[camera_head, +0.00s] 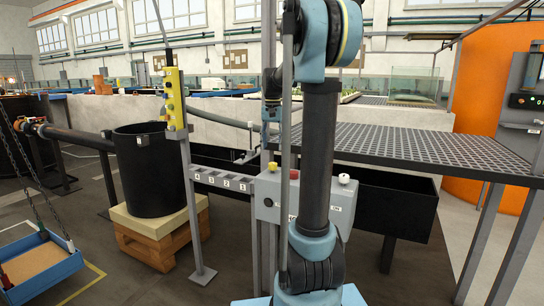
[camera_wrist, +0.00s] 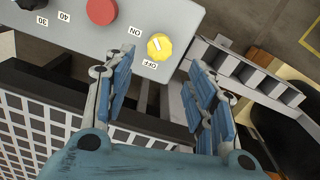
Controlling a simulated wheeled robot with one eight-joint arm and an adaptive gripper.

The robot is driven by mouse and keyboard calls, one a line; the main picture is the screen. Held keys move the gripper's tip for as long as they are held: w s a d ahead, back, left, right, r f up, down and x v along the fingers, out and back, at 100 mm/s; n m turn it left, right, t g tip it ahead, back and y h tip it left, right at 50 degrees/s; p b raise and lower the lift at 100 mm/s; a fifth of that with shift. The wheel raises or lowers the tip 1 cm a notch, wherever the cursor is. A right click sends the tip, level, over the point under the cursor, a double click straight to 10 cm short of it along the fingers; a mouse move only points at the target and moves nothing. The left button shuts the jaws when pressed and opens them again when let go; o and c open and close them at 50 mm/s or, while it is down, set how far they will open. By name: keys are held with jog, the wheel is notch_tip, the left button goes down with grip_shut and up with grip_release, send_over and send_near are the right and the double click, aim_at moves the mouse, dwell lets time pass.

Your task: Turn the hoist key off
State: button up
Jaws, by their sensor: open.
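The yellow key knob (camera_wrist: 159,47) sits on a grey control box (camera_wrist: 180,18) between an ON label and an OFF label in the wrist view. A short pale mark shows on the knob, but I cannot tell which label it points to. I see no contact.
A red button (camera_wrist: 101,11) and a dark dial (camera_wrist: 31,3) are on the same box. A grated platform (camera_head: 420,150) lies to the right. A numbered slotted rack (camera_head: 222,181), a yellow pendant (camera_head: 175,97) and a black bucket (camera_head: 150,170) stand to the left.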

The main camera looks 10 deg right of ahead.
jog(key=shift+r, duration=1.7)
notch_tip(320, 180, up, 6)
jog(key=f+n, duration=0.1)
jog(key=n, duration=0.8)
send_over(273, 163)
jog(key=shift+n, duration=0.3)
notch_tip(273, 163, down, 17)
jog(key=shift+w+r, duration=0.1)
jog(key=c, duration=1.1)
